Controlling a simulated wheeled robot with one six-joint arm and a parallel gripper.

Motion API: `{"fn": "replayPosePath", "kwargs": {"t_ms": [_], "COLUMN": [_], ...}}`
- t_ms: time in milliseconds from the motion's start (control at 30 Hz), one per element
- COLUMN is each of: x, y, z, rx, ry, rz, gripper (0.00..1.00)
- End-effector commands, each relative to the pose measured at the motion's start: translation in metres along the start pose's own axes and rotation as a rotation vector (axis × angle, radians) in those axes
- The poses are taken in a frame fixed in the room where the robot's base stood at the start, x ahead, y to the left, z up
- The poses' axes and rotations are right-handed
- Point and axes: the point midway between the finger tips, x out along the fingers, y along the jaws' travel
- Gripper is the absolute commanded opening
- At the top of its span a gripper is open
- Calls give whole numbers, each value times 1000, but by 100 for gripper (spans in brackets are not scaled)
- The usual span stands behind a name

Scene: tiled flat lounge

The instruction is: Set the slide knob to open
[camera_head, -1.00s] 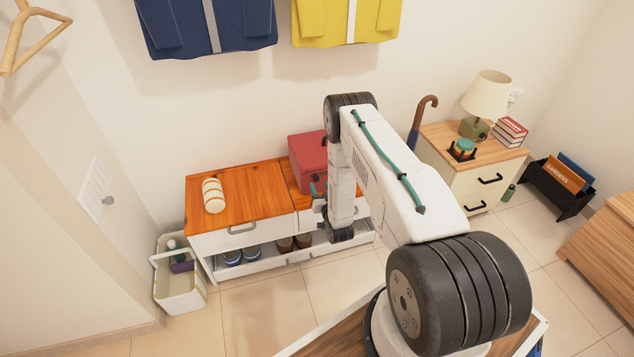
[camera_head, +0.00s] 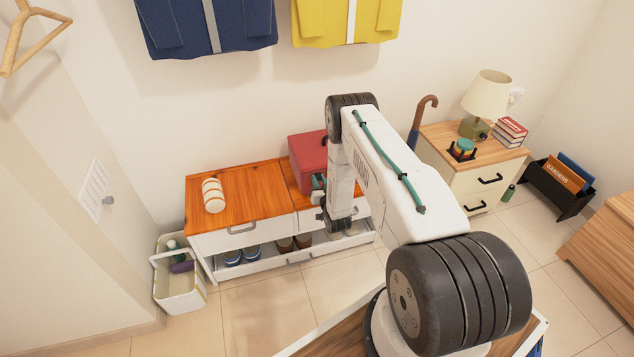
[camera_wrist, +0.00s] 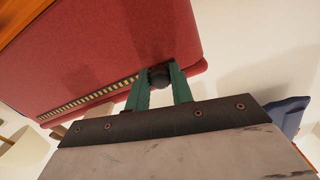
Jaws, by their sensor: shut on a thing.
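A red box (camera_head: 306,152) sits on the right part of the low wooden-topped bench. In the wrist view its red face (camera_wrist: 110,50) fills the upper left, with a yellow-and-dark striped strip (camera_wrist: 85,100) running along it. A dark round knob (camera_wrist: 159,78) is at the right end of the visible strip. My gripper (camera_wrist: 160,84) has its green fingers on both sides of this knob and is shut on it. In the head view my gripper (camera_head: 318,184) is at the front of the box, and my arm hides part of the box and the knob.
The bench top (camera_head: 255,185) carries a cream roll (camera_head: 213,195); shoes stand on its lower shelf. A white basket (camera_head: 178,285) stands left on the floor. A cabinet (camera_head: 470,180) with a lamp (camera_head: 487,95) is right. A louvred panel (camera_head: 94,190) is on the left wall.

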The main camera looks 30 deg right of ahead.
Motion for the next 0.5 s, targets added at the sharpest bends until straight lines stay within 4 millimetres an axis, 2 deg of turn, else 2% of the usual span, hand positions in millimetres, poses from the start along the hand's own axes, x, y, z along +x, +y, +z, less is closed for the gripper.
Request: {"fn": "replayPosePath", "kwargs": {"t_ms": [33,233,267,333,500], "x": [0,0,0,0,0], "y": [6,5,5,5,5], "z": [-1,-1,-1,-1,-1], "rx": [0,0,0,0,0], "ry": [1,1,1,1,1], "rz": [4,1,1,1,2], "gripper": [0,0,26,45,45]}}
